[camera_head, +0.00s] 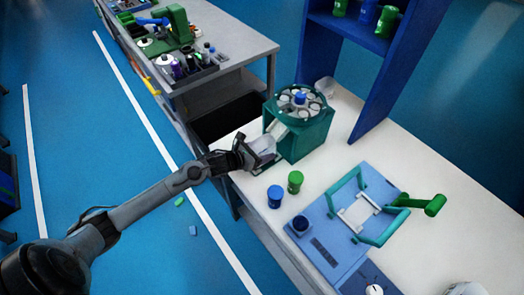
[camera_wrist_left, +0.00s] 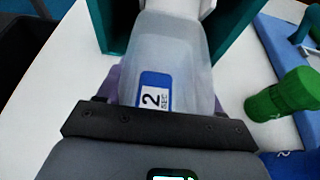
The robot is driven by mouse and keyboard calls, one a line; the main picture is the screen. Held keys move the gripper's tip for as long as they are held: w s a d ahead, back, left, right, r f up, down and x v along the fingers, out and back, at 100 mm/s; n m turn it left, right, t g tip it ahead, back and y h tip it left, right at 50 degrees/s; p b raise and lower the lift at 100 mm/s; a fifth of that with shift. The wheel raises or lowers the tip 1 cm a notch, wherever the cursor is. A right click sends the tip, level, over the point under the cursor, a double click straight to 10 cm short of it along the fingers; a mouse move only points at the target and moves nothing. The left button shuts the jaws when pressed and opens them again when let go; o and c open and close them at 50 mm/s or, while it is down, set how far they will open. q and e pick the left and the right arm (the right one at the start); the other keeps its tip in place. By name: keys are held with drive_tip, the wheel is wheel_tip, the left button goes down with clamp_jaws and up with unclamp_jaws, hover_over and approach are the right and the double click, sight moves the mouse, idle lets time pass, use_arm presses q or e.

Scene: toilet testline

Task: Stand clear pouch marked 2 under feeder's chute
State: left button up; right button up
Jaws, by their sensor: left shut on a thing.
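The clear pouch marked 2 (camera_wrist_left: 182,62) is in my left gripper, its blue label with the 2 facing the left wrist camera. In the head view the pouch (camera_head: 262,147) is at the front of the green feeder (camera_head: 306,140), by its pale chute (camera_head: 277,129). In the left wrist view the chute end (camera_wrist_left: 182,6) is right at the pouch's far end; I cannot tell if they touch. My left gripper (camera_head: 247,152) is shut on the pouch at the table's edge; its fingertips are mostly hidden. My right gripper is not in view.
A blue device with a teal frame (camera_head: 335,235) lies to the right. A blue shelf (camera_head: 370,70) stands behind. Small pieces lie on the floor (camera_head: 193,230).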

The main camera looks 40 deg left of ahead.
use_arm(q)
drive_tip(key=shift+f, duration=0.25)
drive_tip(key=o, duration=1)
drive_tip(key=shift+r, duration=0.1)
